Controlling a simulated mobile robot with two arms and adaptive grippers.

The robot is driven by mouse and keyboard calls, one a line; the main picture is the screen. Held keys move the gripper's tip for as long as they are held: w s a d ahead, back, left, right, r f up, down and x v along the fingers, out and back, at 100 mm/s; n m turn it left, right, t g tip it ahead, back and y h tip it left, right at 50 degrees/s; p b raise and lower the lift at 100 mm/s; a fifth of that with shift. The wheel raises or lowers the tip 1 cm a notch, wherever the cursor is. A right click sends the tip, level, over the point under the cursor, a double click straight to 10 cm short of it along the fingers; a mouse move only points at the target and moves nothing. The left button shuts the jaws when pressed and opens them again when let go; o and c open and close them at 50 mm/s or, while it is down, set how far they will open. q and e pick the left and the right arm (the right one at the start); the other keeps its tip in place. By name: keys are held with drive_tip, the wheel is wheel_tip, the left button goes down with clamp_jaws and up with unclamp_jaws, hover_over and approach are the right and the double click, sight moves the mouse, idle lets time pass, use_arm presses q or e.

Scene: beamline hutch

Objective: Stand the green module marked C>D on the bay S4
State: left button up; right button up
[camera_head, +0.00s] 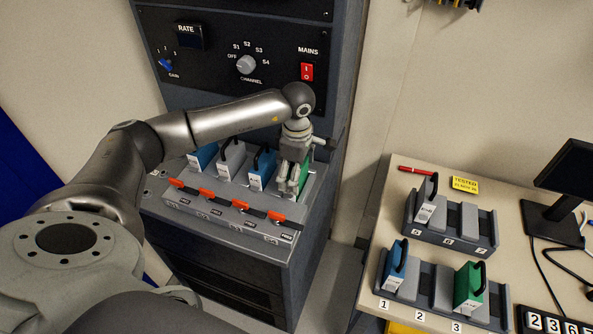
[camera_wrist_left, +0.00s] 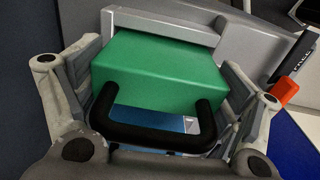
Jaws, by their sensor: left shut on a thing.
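My left gripper (camera_head: 291,178) is at the right end of the row of bays on the rack shelf, shut on a green module (camera_head: 306,170). In the left wrist view the green module (camera_wrist_left: 160,75) fills the space between the fingers, its black handle toward the camera. It is upright at the rightmost bay, which I take to be S4; whether it is fully seated is hidden. Its marking is not visible. Another green module (camera_head: 470,287) stands in a holder on the right-hand table; its label is too small to read surely.
Blue (camera_head: 262,166) and grey (camera_head: 232,158) modules stand left of the held one. Several orange levers (camera_head: 240,205) line the shelf front. The table (camera_head: 385,185) also holds two grey holders, a grey module (camera_head: 426,200), a blue module (camera_head: 396,262) and a monitor (camera_head: 568,180).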

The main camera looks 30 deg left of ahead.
use_arm(q)
drive_tip(key=shift+f+b, duration=0.3)
drive_tip(key=o, duration=1.3)
drive_tip(key=shift+o, duration=0.2)
drive_tip(key=r, duration=1.2)
drive_tip(key=shift+s+d, duration=0.2)
drive_tip(key=shift+s, duration=0.05)
